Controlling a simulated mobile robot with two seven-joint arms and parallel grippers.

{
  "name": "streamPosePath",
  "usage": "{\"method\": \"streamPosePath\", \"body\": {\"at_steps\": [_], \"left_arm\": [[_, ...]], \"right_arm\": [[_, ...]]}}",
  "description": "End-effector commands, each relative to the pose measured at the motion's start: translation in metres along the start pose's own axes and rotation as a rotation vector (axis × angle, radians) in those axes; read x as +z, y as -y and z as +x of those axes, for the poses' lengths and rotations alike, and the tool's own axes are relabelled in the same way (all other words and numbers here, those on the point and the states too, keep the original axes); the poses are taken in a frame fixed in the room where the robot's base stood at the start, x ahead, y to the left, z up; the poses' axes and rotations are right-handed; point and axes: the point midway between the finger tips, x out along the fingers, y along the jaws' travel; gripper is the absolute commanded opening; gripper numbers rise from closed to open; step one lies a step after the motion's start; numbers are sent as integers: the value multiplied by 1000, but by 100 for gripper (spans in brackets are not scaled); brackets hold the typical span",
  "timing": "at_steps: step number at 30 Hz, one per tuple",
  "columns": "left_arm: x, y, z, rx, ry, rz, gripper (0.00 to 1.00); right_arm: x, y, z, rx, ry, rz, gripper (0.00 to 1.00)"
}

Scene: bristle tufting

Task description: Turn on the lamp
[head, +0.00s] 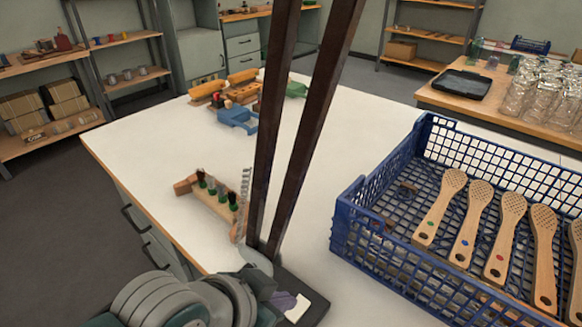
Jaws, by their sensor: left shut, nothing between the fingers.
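Two long dark brown bars (308,120) rise from a dark base (312,312) on the white table, near its front edge. They look like the lamp's stand; their tops run out of the frame, so no lamp head or light shows. A small white piece (298,309) sits on the base and may be its switch. My left gripper (283,301) comes in from the lower left and is shut and empty. Its tip is low at the base, close beside the white piece; I cannot tell whether they touch. My right gripper is not in view.
A blue crate (345,222) with several wooden brush handles (465,237) stands at the right. A wooden block with dark tufts (215,201) and a metal coil (245,193) lie left of the bars. Tools (238,118) lie at the back. The table's middle (345,140) is clear.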

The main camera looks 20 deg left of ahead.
Motion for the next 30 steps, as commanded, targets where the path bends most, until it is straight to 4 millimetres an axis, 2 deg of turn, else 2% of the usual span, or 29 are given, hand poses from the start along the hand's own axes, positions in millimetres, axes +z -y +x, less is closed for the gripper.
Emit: {"method": "streamPosePath", "body": {"at_steps": [1,6,12,18,30], "left_arm": [[-5,1,-16,-1,3,0,0],[8,0,-53,0,2,1,0],[18,0,-85,0,2,0,0],[22,0,-99,0,2,0,0],[22,0,-100,0,1,0,0]], "right_arm": [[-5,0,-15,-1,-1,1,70],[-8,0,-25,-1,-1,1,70],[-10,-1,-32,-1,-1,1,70],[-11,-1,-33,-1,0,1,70],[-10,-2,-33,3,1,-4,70]]}}
